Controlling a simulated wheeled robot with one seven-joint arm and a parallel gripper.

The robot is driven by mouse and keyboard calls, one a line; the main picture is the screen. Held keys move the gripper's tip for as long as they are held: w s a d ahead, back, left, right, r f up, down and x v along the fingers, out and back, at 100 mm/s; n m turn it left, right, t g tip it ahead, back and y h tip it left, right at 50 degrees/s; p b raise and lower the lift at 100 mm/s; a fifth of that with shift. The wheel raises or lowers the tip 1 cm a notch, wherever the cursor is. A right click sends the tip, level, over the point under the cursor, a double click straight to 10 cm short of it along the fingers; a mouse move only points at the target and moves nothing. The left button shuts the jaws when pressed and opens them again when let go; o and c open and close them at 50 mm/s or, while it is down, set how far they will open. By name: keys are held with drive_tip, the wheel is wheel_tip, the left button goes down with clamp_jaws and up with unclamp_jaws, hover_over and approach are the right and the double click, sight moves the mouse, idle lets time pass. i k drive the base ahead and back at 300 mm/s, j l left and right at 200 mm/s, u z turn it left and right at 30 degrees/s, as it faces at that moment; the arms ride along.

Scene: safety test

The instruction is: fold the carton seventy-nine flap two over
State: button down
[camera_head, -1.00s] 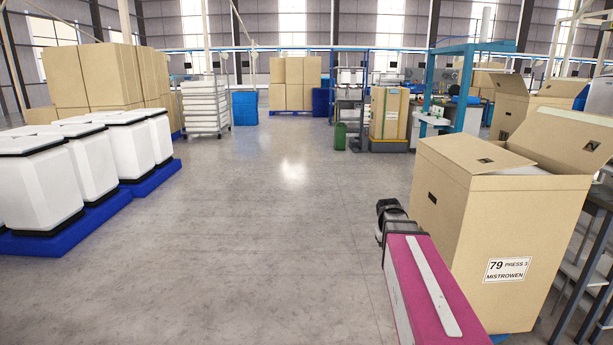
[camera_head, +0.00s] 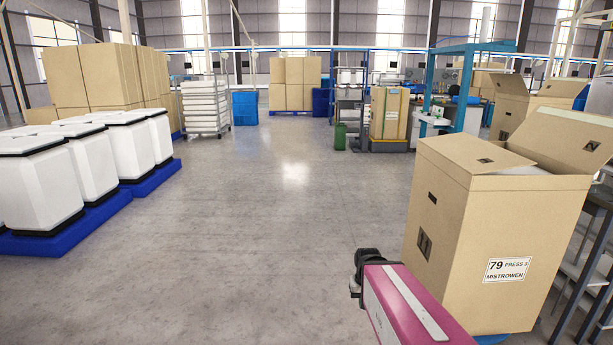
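The carton marked 79 PRESS 3 MISTROWEN (camera_head: 475,235) stands upright at the right. One flap (camera_head: 468,153) lies nearly flat across the left of its top. Another flap (camera_head: 568,140) at the right rear is raised and tilted outward, with a pale strip along its upper edge. A gap between them shows something white (camera_head: 527,171) inside. I cannot tell which flap is number two. My gripper (camera_head: 361,272) is the black end of my magenta arm, left of the carton, low and apart from it. Its fingers cannot be made out.
Another open carton (camera_head: 512,108) stands behind carton 79. A dark rack (camera_head: 597,225) is close on its right. White containers on a blue pallet (camera_head: 100,215) are at the left. The grey floor (camera_head: 260,230) between is clear.

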sight(580, 140)
drive_tip(key=z, duration=1.5)
drive_tip(key=i+l, duration=0.15)
drive_tip(key=l, duration=0.2)
drive_tip(key=i+l, duration=0.1)
drive_tip(key=l, duration=0.25)
drive_tip(key=i+l+u, duration=0.1)
drive_tip(key=l, duration=0.3)
drive_tip(key=i+l, duration=0.2)
drive_tip(key=l, duration=0.15)
drive_tip(key=i+l+u, duration=0.1)
drive_tip(key=l, duration=0.25)
drive_tip(key=i+l, duration=0.1)
drive_tip(key=l, duration=0.3)
